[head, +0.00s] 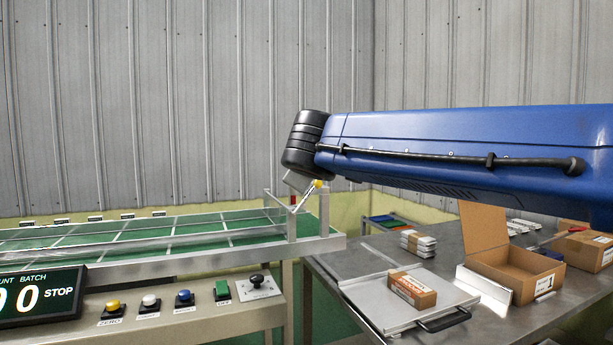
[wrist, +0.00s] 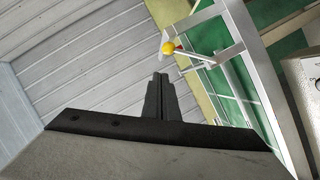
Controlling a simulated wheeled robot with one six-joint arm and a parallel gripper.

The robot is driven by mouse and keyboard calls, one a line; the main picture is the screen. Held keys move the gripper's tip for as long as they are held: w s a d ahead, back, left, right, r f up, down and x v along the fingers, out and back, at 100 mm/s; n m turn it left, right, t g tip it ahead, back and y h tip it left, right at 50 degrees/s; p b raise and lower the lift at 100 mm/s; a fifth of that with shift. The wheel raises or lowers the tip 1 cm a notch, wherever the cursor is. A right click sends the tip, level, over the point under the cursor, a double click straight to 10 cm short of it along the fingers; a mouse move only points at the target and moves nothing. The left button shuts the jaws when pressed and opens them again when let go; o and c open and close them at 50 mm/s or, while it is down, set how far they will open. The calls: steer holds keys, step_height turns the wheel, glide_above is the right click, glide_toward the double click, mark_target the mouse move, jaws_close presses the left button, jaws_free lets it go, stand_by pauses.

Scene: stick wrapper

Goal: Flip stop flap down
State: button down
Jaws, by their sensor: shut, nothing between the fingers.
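The stop flap's lever shows at the right end of the conveyor, with a yellow knob (head: 318,184) on a tilted pale bar, just below the black end of my arm. In the head view my fingers are hidden.
The green conveyor (head: 190,235) has a metal frame and end post (head: 323,210) close to the lever. A control panel (head: 190,305) with buttons and a STOP display (head: 40,297) is in front. A steel table (head: 355,270) with boxes stands right.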

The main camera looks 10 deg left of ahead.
steer(key=v, duration=0.8)
